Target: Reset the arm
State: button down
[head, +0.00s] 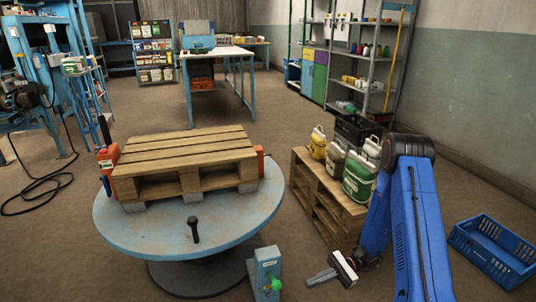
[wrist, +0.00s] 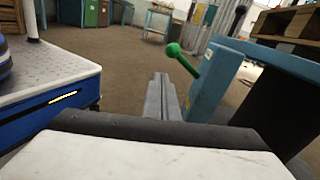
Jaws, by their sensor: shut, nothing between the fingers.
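My blue arm (head: 400,230) stands at the right of the head view, its upper link rising to a dark joint and its lower part bent down behind. My gripper (head: 322,278) is low at the front, beside the grey-blue control box (head: 266,272) with the green-knobbed lever (head: 275,285). In the wrist view the gripper's fingers (wrist: 162,97) lie together, with nothing between them. They point past the left side of the control box (wrist: 205,85) and the green lever (wrist: 185,60).
A round turntable (head: 140,235) bears a wooden pallet (head: 190,155) and a black upright peg (head: 194,230). A blue crate (head: 495,250) lies on the floor at right. Open floor lies behind the turntable.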

jog(key=s+d+r+n+h, duration=0.2)
jog(key=s+r+n+h, duration=0.25)
jog(key=r, duration=0.55)
jog(key=s+d+r+n+h, duration=0.1)
jog(key=s+r+n+h, duration=0.3)
jog(key=r, duration=0.7)
jog(key=s+d+r+n+t+h, duration=0.2)
jog(key=s+d+r+t+h, duration=0.2)
jog(key=s+r, duration=0.3)
jog(key=s+d+r+n+t+h, duration=0.2)
jog(key=s+d+r+t+h, duration=0.2)
jog(key=s+r+t, duration=0.2)
notch_tip(320, 180, up, 2)
jog(key=shift+s+d+r+t, duration=0.15)
jog(key=shift+s+d+t, duration=0.2)
jog(key=shift+t, duration=0.35)
